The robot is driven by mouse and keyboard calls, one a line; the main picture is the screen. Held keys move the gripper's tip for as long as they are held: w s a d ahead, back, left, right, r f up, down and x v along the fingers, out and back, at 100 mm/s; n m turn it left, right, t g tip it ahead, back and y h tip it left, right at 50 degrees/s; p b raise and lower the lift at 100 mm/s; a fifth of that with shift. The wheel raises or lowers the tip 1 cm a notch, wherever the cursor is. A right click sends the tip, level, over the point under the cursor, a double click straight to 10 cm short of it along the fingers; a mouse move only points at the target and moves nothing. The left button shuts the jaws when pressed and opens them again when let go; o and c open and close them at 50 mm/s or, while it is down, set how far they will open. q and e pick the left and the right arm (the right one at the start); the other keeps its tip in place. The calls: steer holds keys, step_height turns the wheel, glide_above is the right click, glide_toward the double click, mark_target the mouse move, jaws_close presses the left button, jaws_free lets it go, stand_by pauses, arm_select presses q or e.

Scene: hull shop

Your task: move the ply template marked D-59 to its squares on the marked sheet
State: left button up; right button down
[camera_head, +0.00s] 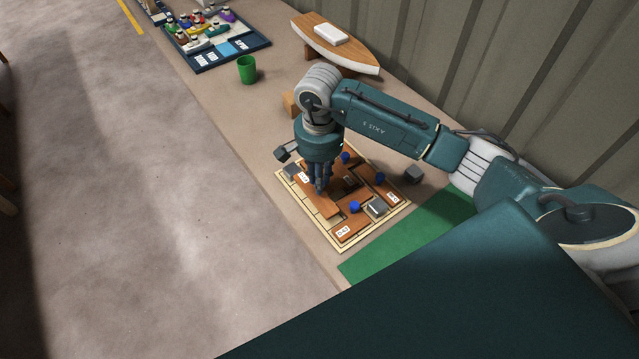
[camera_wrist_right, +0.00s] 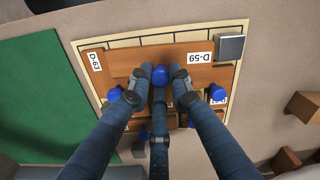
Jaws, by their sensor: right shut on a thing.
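The brown ply template D-59 (camera_wrist_right: 199,57) shows its white label in the right wrist view. In the head view a label in the same place (camera_head: 305,178) is too small to read. My right gripper (camera_head: 320,188) points down over the marked sheet (camera_head: 330,242), a cream board with drawn lines. In the right wrist view its fingers (camera_wrist_right: 159,84) are shut around a blue knob (camera_wrist_right: 159,74), seemingly on D-59. Whether D-59 is lifted or rests on the sheet, I cannot tell. The fingers hide part of the sheet. My left gripper is not in view.
Other labelled templates with blue knobs (camera_head: 355,207) lie around it on the sheet. Grey blocks (camera_head: 376,207) sit among them, one at the corner by D-59's label (camera_wrist_right: 230,46). A green mat (camera_head: 410,235), green cup (camera_head: 247,69) and boat model (camera_head: 335,42) are nearby.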

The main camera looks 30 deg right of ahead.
step_height(320, 180, down, 3)
steer(key=shift+f+p, duration=0.1)
steer(key=shift+p, duration=0.25)
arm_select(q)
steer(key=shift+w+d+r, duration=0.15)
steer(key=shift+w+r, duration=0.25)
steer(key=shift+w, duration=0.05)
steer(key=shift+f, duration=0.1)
arm_select(e)
steer(key=shift+f+b, duration=0.2)
steer(key=shift+b, duration=0.15)
steer(key=c, duration=1.6)
jaws_free()
steer(key=shift+r, duration=0.1)
